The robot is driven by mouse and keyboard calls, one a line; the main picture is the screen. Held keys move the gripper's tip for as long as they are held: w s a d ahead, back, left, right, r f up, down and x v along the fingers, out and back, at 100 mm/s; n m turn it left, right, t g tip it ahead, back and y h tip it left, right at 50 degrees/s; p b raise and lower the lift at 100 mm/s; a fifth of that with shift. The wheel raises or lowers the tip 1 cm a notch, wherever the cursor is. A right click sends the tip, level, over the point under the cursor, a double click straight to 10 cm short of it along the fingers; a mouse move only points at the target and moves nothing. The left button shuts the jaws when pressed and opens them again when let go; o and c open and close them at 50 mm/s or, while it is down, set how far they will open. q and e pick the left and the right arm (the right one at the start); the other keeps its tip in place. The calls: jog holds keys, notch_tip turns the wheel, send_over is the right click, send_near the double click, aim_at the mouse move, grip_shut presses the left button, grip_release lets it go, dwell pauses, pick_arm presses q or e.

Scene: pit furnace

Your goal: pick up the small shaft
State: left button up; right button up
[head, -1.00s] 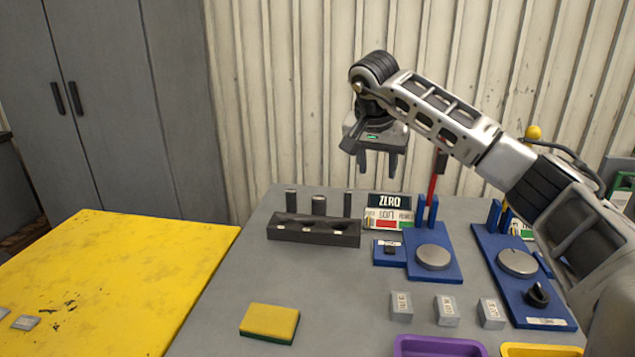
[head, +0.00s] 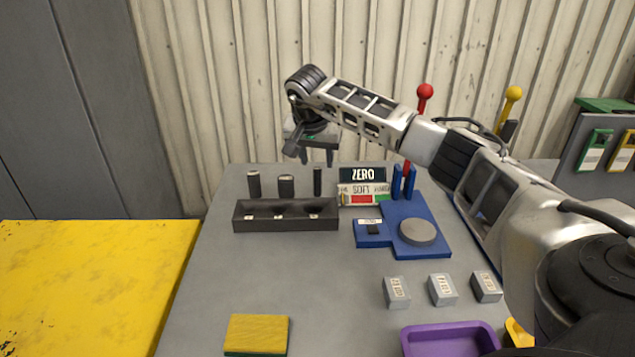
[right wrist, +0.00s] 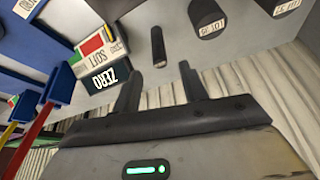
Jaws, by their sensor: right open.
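Three dark upright cylinders stand in a row on the grey table behind a dark block. The thinnest, the small shaft (head: 317,181), is at the right end of the row. The medium-wide one (head: 254,184) is at the left, and the widest (head: 286,187) is in the middle. My right gripper (head: 317,157) is open and empty, above and behind the row. In the right wrist view the small shaft (right wrist: 158,47) appears in line with the gap between my open fingers (right wrist: 160,76), beyond their tips and not between them. My left gripper is out of view.
The dark block (head: 285,222) with hollows stands in front of the shafts. A ZERO/SOFT sign (head: 362,174) and a blue gauge stand (head: 433,246) are close to the right. Grey labelled blocks (head: 397,291), a purple tray (head: 450,332) and a sponge (head: 257,333) lie nearer.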

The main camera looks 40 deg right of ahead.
aim_at(318, 169)
jog(key=x, duration=0.5)
jog(key=shift+s+a+f, duration=0.1)
jog(key=shift+a+f, duration=0.1)
jog(key=shift+a, duration=0.05)
grip_shut()
jog(key=shift+r, duration=0.15)
